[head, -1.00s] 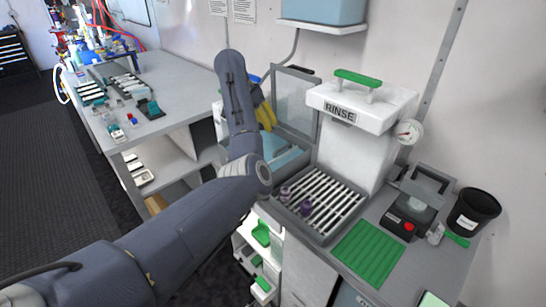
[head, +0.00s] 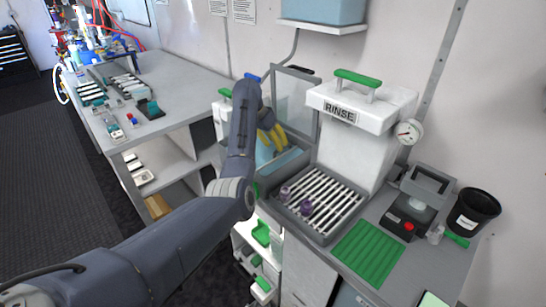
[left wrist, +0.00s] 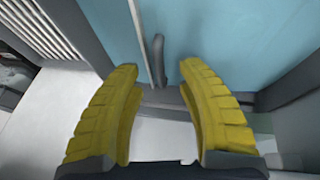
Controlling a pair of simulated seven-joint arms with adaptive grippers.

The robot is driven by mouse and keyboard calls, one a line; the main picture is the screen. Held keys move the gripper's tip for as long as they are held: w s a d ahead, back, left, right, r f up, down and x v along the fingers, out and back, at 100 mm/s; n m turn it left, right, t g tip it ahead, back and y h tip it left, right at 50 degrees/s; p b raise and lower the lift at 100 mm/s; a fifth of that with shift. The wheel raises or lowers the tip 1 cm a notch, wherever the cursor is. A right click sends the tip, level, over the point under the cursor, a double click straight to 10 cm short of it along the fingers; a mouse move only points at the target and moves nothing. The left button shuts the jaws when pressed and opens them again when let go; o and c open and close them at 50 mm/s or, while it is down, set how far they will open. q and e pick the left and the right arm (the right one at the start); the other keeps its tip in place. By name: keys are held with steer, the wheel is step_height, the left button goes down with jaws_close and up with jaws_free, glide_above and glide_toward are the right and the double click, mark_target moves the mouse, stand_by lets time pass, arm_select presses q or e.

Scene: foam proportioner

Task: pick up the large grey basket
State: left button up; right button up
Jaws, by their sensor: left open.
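My left gripper (head: 270,139) has yellow fingers and is low over a grey-rimmed basin (head: 296,153) with a light blue inside, left of the rinse station. In the left wrist view its two fingers (left wrist: 160,72) are spread apart with nothing clamped between them. Beyond the fingertips a dark grey upright piece, like a handle (left wrist: 158,58), stands against the blue surface beside a thin pale edge. I cannot tell whether it belongs to the large grey basket, which I cannot clearly make out. My forearm hides part of the basin. My right gripper is not in view.
The white RINSE unit (head: 362,118) and slatted rack (head: 318,205) with small purple items stand right of the basin. A clear upright panel (head: 296,95) rises behind it. Further right are a green mat (head: 368,252) and black bin (head: 474,212). A grey table (head: 185,85) stands left.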

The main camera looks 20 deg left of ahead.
arm_select(q)
steer(key=shift+x, duration=1.55)
steer(key=shift+c, duration=0.4)
jaws_close()
